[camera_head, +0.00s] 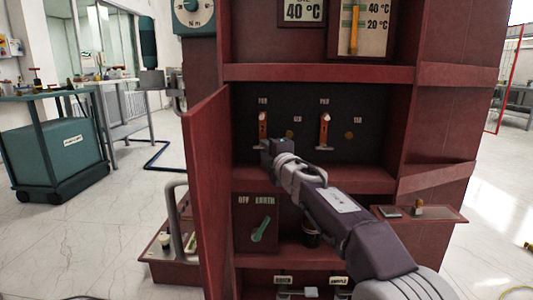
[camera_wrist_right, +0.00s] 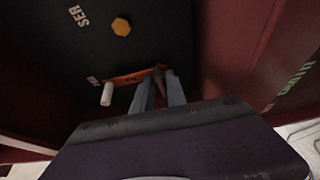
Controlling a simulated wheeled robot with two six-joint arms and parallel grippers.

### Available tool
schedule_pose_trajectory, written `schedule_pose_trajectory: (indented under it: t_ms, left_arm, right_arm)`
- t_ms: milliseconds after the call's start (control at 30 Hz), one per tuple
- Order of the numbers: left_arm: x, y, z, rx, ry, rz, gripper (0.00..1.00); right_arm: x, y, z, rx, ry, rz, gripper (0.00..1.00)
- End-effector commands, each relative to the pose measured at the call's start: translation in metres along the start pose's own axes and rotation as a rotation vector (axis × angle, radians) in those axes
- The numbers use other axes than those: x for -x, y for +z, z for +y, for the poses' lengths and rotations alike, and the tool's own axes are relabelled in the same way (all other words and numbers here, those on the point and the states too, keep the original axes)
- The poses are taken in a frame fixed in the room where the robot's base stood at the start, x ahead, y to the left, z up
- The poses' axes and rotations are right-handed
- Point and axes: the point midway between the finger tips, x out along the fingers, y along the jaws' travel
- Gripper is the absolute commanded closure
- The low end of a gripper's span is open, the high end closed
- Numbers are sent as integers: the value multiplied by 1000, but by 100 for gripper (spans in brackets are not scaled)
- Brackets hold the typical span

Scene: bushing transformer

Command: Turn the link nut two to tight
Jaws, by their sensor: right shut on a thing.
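Two orange upright links stand on the dark back panel in the cabinet's upper bay: the left link (camera_head: 263,128) and the right link (camera_head: 325,131). Each has a pale part at its top. My right gripper (camera_head: 268,148) is at the lower end of the left link. In the right wrist view its two fingers (camera_wrist_right: 160,92) are close together on a small brownish nut (camera_wrist_right: 160,76) at that end; they hide most of it. The link (camera_wrist_right: 128,77) and its white pin (camera_wrist_right: 107,95) show beside them. My left gripper is not in view.
A brass hex head (camera_wrist_right: 121,27) beside the SER label is clear of the fingers. The open red door (camera_head: 208,190) stands left of my right arm. Below are an earth switch (camera_head: 260,229) and, at right, a small shelf (camera_head: 440,213) with small parts.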

Motion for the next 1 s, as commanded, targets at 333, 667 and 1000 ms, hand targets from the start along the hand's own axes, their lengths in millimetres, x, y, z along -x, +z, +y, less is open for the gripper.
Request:
schedule_pose_trajectory:
  t_ms: [333,667,1000]
  left_arm:
    - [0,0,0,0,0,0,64]
    - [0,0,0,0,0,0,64]
    - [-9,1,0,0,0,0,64]
  right_arm:
    - [0,0,2,-1,4,-1,100]
    - [0,0,1,-1,2,0,73]
    - [28,0,1,-4,1,0,73]
